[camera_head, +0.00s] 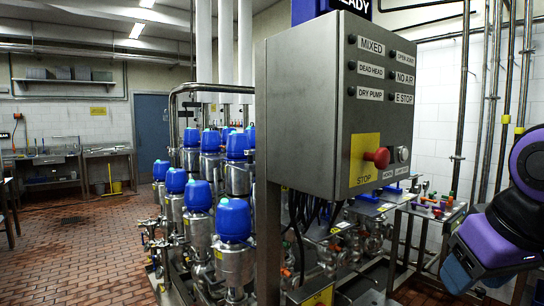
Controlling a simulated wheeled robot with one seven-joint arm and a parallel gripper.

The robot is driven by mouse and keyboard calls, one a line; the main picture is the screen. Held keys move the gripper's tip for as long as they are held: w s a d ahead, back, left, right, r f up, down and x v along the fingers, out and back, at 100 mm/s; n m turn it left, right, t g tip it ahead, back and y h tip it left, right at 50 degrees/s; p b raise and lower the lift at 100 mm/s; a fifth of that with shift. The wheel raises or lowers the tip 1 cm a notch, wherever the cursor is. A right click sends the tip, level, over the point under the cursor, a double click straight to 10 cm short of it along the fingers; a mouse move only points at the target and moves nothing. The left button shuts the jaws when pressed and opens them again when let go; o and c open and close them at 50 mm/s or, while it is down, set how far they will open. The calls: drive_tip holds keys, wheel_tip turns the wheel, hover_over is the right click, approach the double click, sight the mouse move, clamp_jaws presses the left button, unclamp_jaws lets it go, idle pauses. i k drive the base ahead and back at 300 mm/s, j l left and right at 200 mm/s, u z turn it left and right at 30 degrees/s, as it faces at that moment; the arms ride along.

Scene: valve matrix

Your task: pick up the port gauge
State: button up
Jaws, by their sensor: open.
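I cannot pick out a port gauge for certain in the head view. Several small coloured parts, red, orange and green (437,206), lie on a metal bench (408,207) right of the control box. They are too small to tell apart. My arm, purple and black, enters at the right edge. Its gripper fingers do not show, so I cannot see them relative to anything.
A steel control box (335,110) with a red stop button (376,158) stands close in the middle. Blue-capped valves (234,220) stand left of it. The brick floor (75,250) at left is open. Workbenches (108,165) line the far wall.

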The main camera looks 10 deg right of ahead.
sight(250, 153)
drive_tip(key=j, duration=0.95)
drive_tip(key=i+j+z, duration=0.15)
drive_tip(key=z, duration=0.2)
drive_tip(key=i+j+z, duration=0.15)
drive_tip(key=j+z, duration=0.2)
drive_tip(key=i+j+z, duration=0.15)
drive_tip(key=j, duration=0.5)
drive_tip(key=i+j+z, duration=0.2)
drive_tip(key=j, duration=0.45)
drive_tip(key=j+z, duration=0.15)
drive_tip(key=j, duration=0.55)
drive_tip(key=i+j, duration=0.1)
drive_tip(key=j, duration=0.3)
drive_tip(key=i+j, duration=0.15)
drive_tip(key=j, duration=0.25)
drive_tip(key=i+j, duration=0.1)
drive_tip(key=j, duration=0.3)
drive_tip(key=i+j, duration=0.15)
drive_tip(key=j, duration=0.25)
drive_tip(key=i+j, duration=0.1)
drive_tip(key=j, duration=0.3)
